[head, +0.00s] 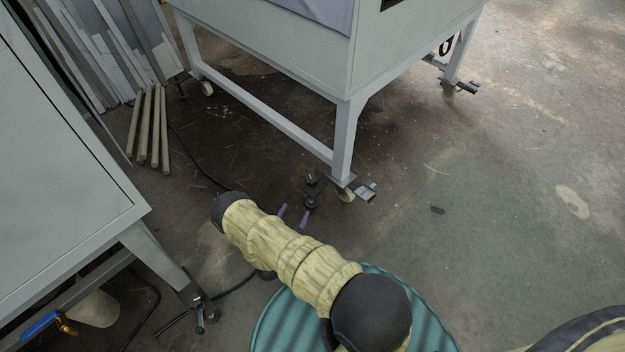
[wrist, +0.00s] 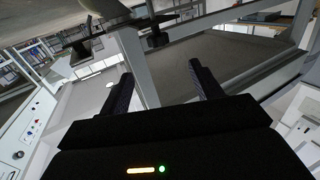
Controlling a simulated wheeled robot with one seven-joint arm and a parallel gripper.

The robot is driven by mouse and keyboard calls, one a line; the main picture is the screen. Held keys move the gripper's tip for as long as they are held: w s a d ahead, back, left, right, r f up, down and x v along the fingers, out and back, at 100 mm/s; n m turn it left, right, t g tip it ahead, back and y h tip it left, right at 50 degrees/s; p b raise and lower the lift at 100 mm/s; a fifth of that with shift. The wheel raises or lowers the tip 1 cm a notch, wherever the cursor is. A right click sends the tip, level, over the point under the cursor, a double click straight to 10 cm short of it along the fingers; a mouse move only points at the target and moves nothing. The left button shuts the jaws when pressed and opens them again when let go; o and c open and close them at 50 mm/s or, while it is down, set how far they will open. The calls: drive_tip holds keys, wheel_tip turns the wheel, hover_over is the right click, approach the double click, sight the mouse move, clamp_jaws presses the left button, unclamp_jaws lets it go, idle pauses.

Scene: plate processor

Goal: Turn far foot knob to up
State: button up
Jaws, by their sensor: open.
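A black foot knob (head: 311,203) sits low beside the caster at the foot of the near machine leg (head: 346,140). Another small dark part (head: 311,181) is just behind it; I cannot tell how either is turned. My gripper (head: 293,214) is open, its two purple-grey fingers spread just in front of the knob and apart from it. In the wrist view my gripper (wrist: 160,80) is open and empty. A black knob (wrist: 157,40) appears beyond the fingertips, beside the grey leg (wrist: 130,62). A dark foot plate (wrist: 84,46) shows at upper left.
Another caster and foot (head: 460,88) stand at the machine's far right leg. A grey cabinet (head: 60,170) is at left, with wooden poles (head: 150,130) behind it. A black cable (head: 195,155) lies on the floor.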

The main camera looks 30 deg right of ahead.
sight(313, 176)
drive_tip(key=shift+s, duration=0.2)
drive_tip(key=shift+w+d+f, duration=0.1)
drive_tip(key=b+x, duration=0.7)
drive_tip(key=x, duration=0.9)
drive_tip(key=shift+w+d, duration=0.15)
drive_tip(key=shift+w, duration=0.05)
drive_tip(key=shift+w+d, duration=0.25)
drive_tip(key=shift+d, duration=0.05)
drive_tip(key=shift+c, duration=0.4)
drive_tip(key=c, duration=0.9)
